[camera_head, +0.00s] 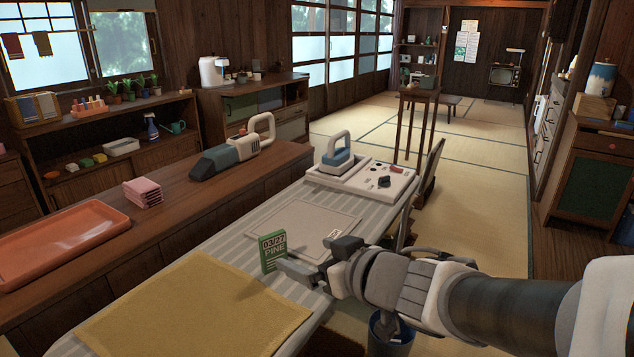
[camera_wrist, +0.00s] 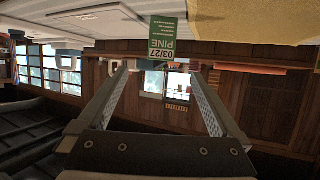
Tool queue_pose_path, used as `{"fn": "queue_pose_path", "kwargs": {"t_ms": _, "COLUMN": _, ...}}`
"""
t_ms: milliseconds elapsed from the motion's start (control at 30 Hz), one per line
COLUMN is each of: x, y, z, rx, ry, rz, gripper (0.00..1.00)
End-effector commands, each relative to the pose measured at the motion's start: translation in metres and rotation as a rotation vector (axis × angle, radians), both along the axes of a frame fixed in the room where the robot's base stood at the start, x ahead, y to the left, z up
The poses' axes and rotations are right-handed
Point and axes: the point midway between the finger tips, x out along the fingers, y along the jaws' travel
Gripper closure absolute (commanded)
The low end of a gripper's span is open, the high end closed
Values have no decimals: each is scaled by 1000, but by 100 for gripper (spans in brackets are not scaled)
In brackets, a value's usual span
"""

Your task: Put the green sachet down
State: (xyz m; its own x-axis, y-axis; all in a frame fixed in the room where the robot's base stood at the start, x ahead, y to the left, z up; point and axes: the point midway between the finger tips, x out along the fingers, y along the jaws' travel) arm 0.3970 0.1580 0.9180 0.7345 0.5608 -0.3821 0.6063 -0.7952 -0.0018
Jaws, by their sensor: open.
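The green sachet (camera_head: 272,251), marked "03/27 PINE", stands upright on the grey striped board (camera_head: 220,248), between the yellow cloth and a pale flat panel. My gripper (camera_head: 308,262) is open just to the right of the sachet, low over the board. In the wrist view, which is upside down, the sachet (camera_wrist: 168,36) shows beyond the tips of my open gripper (camera_wrist: 159,76), with nothing between the fingers. I cannot tell whether a fingertip touches the sachet in the head view.
A yellow cloth (camera_head: 200,310) covers the board's near end. The pale panel (camera_head: 303,228) and a tray with a blue-and-white iron (camera_head: 338,157) lie farther along. A wooden counter alongside holds an orange tray (camera_head: 62,243), pink folded cloths (camera_head: 143,193) and a handheld vacuum (camera_head: 228,158).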

Motion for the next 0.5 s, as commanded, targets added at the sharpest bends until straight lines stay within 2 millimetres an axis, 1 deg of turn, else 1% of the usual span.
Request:
{"fn": "queue_pose_path", "kwargs": {"t_ms": 200, "x": 14, "y": 9, "z": -5, "rx": 1, "ry": 6, "rz": -4, "gripper": 0}}
{"fn": "queue_pose_path", "kwargs": {"t_ms": 500, "x": 28, "y": 21, "z": -10, "rx": 3, "ry": 6, "rz": 0, "gripper": 0}}
